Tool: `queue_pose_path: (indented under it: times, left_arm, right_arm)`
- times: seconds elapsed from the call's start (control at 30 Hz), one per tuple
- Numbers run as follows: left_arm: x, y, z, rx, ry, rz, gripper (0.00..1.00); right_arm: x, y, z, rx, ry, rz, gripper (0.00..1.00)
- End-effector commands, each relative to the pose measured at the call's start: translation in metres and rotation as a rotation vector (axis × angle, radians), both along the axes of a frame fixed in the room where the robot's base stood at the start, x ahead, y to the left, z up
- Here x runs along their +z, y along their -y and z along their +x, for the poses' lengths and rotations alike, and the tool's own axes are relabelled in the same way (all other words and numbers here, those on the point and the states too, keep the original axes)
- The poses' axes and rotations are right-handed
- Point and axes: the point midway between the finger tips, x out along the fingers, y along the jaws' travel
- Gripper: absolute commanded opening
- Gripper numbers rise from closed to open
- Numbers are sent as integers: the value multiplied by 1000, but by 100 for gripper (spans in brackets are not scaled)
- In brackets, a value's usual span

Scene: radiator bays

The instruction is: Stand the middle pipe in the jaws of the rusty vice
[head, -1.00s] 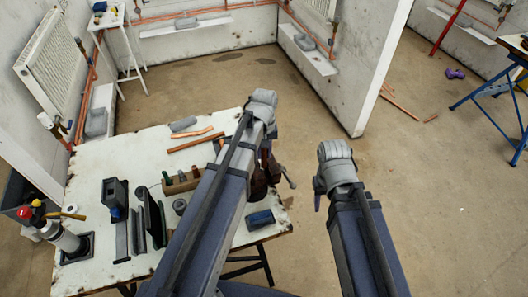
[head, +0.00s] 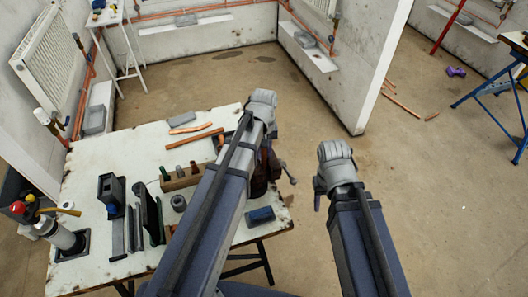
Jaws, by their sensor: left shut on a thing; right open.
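The rusty vice (head: 272,166) is dark red-brown and stands at the right part of the white table; my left arm covers much of it, so its jaws are hidden. Two copper pipes lie on the table left of my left arm: a short one (head: 187,129) and a longer one (head: 195,138). A bit of copper (head: 220,141) shows beside my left arm, the rest hidden. I cannot tell which pipe is the middle one. My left arm crosses over the table and my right arm is right of it over the floor.
A partition wall (head: 378,65) stands beyond. The floor (head: 430,200) at right is clear.

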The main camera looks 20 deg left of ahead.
Motion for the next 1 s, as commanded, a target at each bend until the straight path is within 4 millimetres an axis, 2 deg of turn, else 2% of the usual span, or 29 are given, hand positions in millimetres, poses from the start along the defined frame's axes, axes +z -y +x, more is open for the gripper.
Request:
queue_pose_path:
  times: [0.43,0.83,0.87,0.9,1.0]
  left_arm:
    - [-2,0,0,0,0,0,0]
    - [-24,0,0,0,0,0,0]
    - [-21,0,0,0,0,0,0]
    - [-20,0,0,0,0,0,27]
    - [-20,0,0,0,0,0,38]
  right_arm:
    - [-2,0,0,0,0,0,50]
    - [-24,0,0,0,0,0,50]
    - [-21,0,0,0,0,0,50]
    - [-20,0,0,0,0,0,50]
    - [-20,0,0,0,0,0,50]
